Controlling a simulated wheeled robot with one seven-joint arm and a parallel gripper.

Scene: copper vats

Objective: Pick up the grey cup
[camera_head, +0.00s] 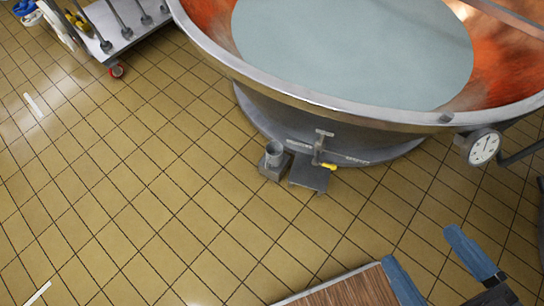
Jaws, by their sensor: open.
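A small grey cup-like cylinder (274,150) stands upright at the foot of the vat. It rests on, or is joined to, a dark grey block (273,167); I cannot tell which. My gripper (420,247) shows at the lower right, with two blue fingers spread apart and nothing visible between them. It is to the right of and below the grey cylinder in the picture, well apart from it.
A large copper vat (330,104) with pale liquid (350,45) fills the upper right. A valve (319,148) and a dial gauge (484,147) stick out. A wheeled cart (125,30) is upper left, a wood-topped surface (345,290) bottom centre. Tiled floor at left is clear.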

